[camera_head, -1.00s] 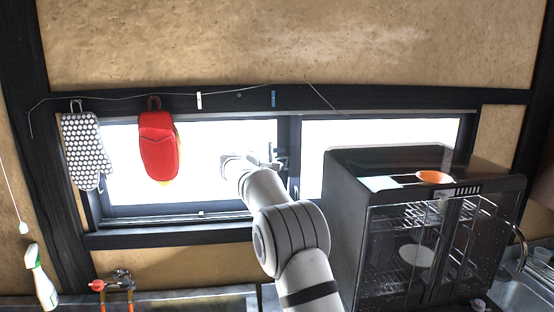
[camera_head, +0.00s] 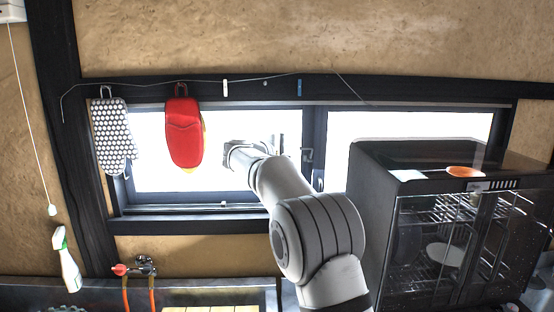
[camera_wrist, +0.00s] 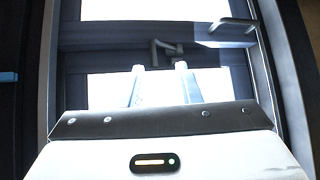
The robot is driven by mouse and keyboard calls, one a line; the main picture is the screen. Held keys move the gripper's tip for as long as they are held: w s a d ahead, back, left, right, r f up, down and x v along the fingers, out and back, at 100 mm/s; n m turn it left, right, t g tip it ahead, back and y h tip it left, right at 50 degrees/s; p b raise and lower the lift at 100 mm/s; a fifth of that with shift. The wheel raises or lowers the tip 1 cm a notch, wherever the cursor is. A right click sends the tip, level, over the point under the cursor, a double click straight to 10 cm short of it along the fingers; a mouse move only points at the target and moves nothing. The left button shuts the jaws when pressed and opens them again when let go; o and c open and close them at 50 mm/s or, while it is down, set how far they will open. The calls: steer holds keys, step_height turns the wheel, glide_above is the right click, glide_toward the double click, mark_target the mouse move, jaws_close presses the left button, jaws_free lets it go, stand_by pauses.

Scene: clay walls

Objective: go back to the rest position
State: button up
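My gripper (camera_head: 256,147) is raised in front of the bright window (camera_head: 222,178), at the end of my white arm. Against the glare its fingers are hard to make out in the head view. In the wrist view the two pale fingers of my gripper (camera_wrist: 160,68) stand apart with a clear gap, and nothing shows between them. Behind them are the window's dark frame and a window handle (camera_wrist: 166,47).
A red oven mitt (camera_head: 184,132) and a dotted mitt (camera_head: 113,137) hang left of my gripper. A spray bottle (camera_head: 68,262) and red-handled tap (camera_head: 120,269) are lower left.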

steer(key=s+d+f+m+g+y+b, duration=0.1)
steer(key=s+d+f+m+g+y, duration=0.2)
steer(key=s, duration=0.8)
steer(key=s+d+f+m+g+y+b, duration=0.15)
steer(key=s+d+f, duration=0.4)
steer(key=s, duration=0.55)
steer(key=s+a+f+m+g+y, duration=0.1)
steer(key=s+f+m+y, duration=0.1)
steer(key=s+f, duration=0.3)
steer(key=s+a+f+m+g+y, duration=0.1)
steer(key=s+f, duration=0.4)
steer(key=s, duration=0.8)
steer(key=s+a+f+m+g+y, duration=0.1)
steer(key=s+f+m+y, duration=0.2)
steer(key=s, duration=0.6)
step_height(320, 180, down, 2)
steer(key=shift+s+f+y+b, duration=0.15)
steer(key=shift+s+y+b, duration=0.15)
steer(key=shift+y+b, duration=0.15)
steer(key=shift+o, duration=0.2)
steer(key=shift+a, duration=0.1)
